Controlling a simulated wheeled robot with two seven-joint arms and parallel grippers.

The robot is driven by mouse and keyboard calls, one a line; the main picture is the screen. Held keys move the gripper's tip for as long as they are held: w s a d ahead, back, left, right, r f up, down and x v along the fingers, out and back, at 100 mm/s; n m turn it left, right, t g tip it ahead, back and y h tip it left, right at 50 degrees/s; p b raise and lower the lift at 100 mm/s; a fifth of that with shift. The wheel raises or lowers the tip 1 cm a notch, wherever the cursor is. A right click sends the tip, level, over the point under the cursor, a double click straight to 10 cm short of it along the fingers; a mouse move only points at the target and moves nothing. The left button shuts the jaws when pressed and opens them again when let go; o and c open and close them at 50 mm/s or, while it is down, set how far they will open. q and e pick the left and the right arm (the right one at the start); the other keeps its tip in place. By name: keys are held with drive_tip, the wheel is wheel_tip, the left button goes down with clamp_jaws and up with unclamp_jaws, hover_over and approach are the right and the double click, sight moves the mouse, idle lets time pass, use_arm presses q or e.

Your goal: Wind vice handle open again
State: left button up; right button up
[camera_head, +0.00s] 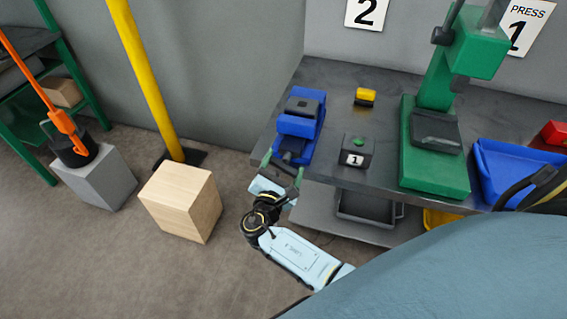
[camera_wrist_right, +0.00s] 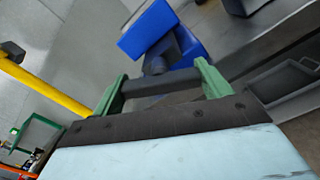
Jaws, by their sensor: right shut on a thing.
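The blue vice (camera_head: 297,125) with dark jaws stands at the left front corner of the grey workbench. It also shows in the right wrist view (camera_wrist_right: 150,30). My right gripper (camera_head: 283,168) is at the vice's front end, just off the bench edge. In the right wrist view its two green fingers (camera_wrist_right: 162,84) are on either end of the dark vice handle (camera_wrist_right: 160,86), a short bar lying across between them. The gripper is shut on this handle. My left gripper is not in view.
A wooden block (camera_head: 180,202) and a yellow post (camera_head: 145,75) stand left on the floor.

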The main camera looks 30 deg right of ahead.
drive_tip(key=shift+n, duration=0.3)
drive_tip(key=o, duration=1)
drive_tip(key=b+v, duration=0.1)
drive_tip(key=v, duration=1.2)
drive_tip(key=shift+s+a, duration=0.1)
drive_tip(key=shift+s, duration=0.05)
